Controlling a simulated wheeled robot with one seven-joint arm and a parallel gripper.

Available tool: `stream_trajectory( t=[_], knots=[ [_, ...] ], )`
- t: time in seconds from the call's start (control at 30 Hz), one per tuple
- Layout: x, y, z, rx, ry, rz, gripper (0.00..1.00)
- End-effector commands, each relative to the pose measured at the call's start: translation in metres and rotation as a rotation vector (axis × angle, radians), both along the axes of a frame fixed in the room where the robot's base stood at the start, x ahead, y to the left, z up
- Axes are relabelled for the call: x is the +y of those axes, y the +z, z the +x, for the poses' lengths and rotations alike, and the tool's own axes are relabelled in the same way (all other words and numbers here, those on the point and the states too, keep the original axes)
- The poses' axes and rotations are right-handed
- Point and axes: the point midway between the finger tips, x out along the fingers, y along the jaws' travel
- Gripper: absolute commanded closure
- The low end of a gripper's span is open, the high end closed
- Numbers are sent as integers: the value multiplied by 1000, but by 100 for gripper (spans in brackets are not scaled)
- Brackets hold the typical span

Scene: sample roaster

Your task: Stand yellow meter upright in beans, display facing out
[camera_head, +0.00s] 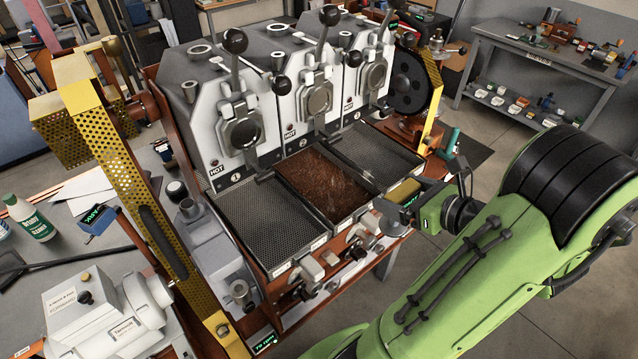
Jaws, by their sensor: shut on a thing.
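The yellow meter (404,191) is a small block at the end of my green arm, over the front edge of the right-hand tray. My gripper (402,199) is shut on it; the fingers are small and partly hidden. The meter looks roughly lying on its side, and a small greenish patch shows near its lower right side. I cannot tell whether that is its display. The brown beans (318,177) fill the middle cooling tray (348,226), to the left of my gripper. The meter is apart from the beans.
Empty mesh trays lie left (262,222) and right (372,152) of the beans. The white roaster (225,120) with levers stands behind them. A yellow perforated guard (140,195) rises at left. Knobs and handles (310,266) stick out below the tray fronts.

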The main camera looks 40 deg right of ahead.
Motion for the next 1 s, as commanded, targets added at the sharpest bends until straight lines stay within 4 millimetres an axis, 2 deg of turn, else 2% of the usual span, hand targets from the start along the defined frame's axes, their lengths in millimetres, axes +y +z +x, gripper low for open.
stream_trajectory(
  t=[0.03,0.3,0.4,0.6,0.63,0.7,0.87,1.0],
  knots=[
    [3,0,18,-2,12,0,63],
    [5,1,101,-2,11,-1,63],
    [5,1,128,-1,8,-2,63],
    [7,1,169,-2,7,0,63],
    [6,-1,172,-2,3,0,63],
    [5,-18,169,1,-2,7,63],
    [5,-39,169,1,0,5,63],
    [5,-66,169,0,-1,7,63]
  ],
)
